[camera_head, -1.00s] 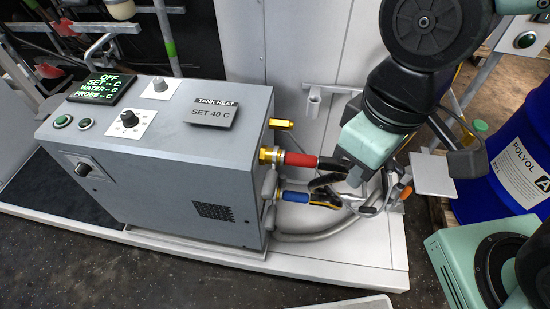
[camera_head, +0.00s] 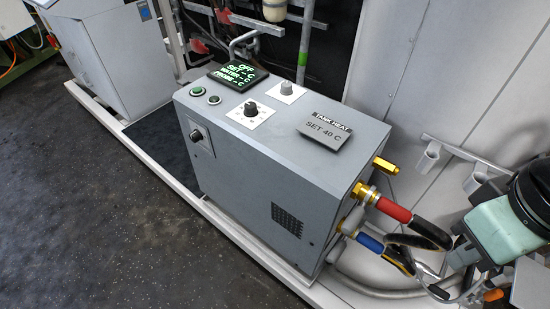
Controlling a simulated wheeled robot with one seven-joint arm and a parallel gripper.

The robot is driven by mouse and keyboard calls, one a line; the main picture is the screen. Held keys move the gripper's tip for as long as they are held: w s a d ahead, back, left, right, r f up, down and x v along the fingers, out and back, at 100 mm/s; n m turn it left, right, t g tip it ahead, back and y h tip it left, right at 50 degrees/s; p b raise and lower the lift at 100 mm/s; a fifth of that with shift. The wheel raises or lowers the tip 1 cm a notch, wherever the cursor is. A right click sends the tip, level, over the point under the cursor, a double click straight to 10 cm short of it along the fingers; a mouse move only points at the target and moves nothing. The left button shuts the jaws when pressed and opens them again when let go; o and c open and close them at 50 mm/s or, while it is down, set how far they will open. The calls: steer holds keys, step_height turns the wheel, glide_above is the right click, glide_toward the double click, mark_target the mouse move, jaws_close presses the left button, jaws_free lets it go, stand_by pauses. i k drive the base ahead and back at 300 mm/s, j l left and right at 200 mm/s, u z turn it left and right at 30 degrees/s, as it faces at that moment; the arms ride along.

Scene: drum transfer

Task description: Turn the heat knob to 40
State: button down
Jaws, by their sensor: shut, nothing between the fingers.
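The grey heater box (camera_head: 240,165) stands on a pale platform. On its top are a black knob (camera_head: 250,108) on a white dial plate and a grey knob (camera_head: 286,88) on another white plate. The dial markings are too small to read. A dark knob (camera_head: 195,136) sits on the front face. A sign reads TANK HEAT, SET 40 C (camera_head: 325,130). The display (camera_head: 238,74) reads OFF, with dashes for SET, WATER and PROBE. My gripper (camera_head: 440,289) is low at the lower right, shut and empty, beside the hoses and apart from the knobs; its fingers are hard to make out.
A brass fitting (camera_head: 385,166), a red hose grip (camera_head: 394,209) and a blue hose grip (camera_head: 370,243) stick out from the box's right side. Two round buttons (camera_head: 205,96) are near the display. Dark floor (camera_head: 90,220) lies open at the left.

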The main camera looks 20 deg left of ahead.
mark_target(250, 111)
steer(key=j+u, duration=0.2)
steer(key=j, duration=0.25)
steer(key=i+j+u, duration=0.25)
steer(key=j, duration=0.15)
steer(key=j+u, duration=0.2)
steer(key=j, duration=0.25)
